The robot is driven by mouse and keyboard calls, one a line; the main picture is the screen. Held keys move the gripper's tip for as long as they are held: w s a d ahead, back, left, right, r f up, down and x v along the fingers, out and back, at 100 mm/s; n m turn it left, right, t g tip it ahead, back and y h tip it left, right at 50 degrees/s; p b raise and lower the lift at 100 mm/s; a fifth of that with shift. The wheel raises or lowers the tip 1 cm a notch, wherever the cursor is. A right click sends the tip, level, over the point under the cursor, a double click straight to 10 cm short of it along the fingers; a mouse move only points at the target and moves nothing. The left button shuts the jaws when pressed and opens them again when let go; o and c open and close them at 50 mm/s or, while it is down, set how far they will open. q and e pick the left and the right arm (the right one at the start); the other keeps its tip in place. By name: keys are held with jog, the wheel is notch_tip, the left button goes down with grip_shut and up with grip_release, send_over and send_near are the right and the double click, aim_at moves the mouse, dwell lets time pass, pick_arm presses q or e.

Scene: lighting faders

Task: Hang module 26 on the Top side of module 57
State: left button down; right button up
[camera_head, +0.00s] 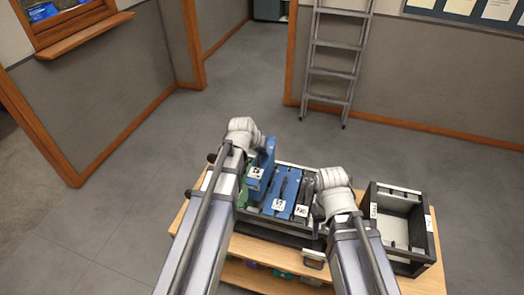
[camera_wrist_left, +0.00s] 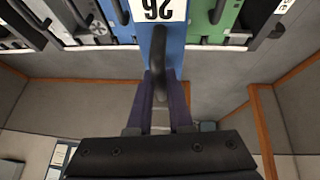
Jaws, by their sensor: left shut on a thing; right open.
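Module 26 (camera_head: 266,158) is a blue block with a white label, raised above the other modules in the head view. In the left wrist view its label (camera_wrist_left: 161,9) reads 26, upside down. My left gripper (camera_wrist_left: 160,92) is shut on its dark handle. A second blue module (camera_head: 284,191) sits in the rack just right of it; its label appears to read 57, though it is small. My right gripper (camera_head: 319,211) is open beside the rack's right end, its fingertips mostly hidden by my arm.
The rack (camera_head: 268,239) on the wooden table (camera_head: 286,277) also holds a green module (camera_head: 243,192) and dark modules (camera_head: 304,191). A black-edged open box (camera_head: 401,216) stands at the right. A ladder (camera_head: 335,62) leans at the back wall, beyond clear floor.

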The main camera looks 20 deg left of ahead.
aim_at(257, 166)
pick_arm(q)
jog(key=shift+f+b, duration=6.25)
jog(key=shift+f, duration=0.3)
jog(key=shift+f+b, duration=1.3)
jog(key=c, duration=0.8)
grip_release()
jog(key=shift+o, duration=0.2)
jog(key=shift+s, duration=0.1)
jog(key=shift+r, duration=0.1)
jog(key=p+v, duration=0.6)
jog(key=v, duration=0.1)
jog(key=shift+s+r+p, duration=0.2)
jog(key=shift+r+p, duration=0.15)
notch_tip(257, 166, up, 7)
jog(key=p, duration=0.7)
